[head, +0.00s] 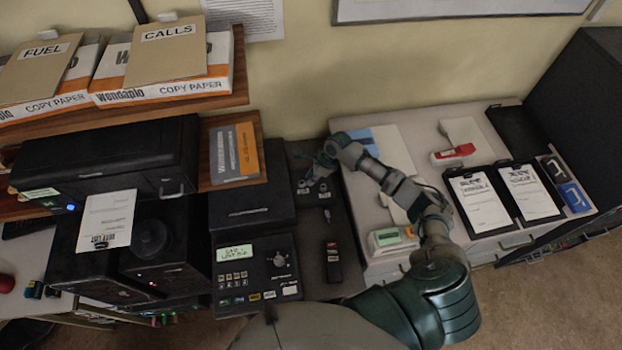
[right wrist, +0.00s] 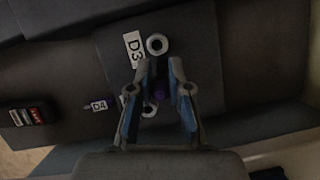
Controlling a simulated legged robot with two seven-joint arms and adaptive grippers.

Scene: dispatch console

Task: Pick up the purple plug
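The purple plug (right wrist: 158,93) shows as a small purple spot between the fingers of my right gripper (right wrist: 161,70) in the right wrist view. The fingers stand apart on either side of it, and I see no clear contact. The rest of the plug is dark or hidden. In the head view my right gripper (head: 319,170) is low over the dark panel behind the console, and the purple plug cannot be made out there. My left gripper is not in view.
A grey ring with a D3 tag (right wrist: 133,48) lies beyond the fingertips. A black handset (head: 333,262) lies nearer on the panel.

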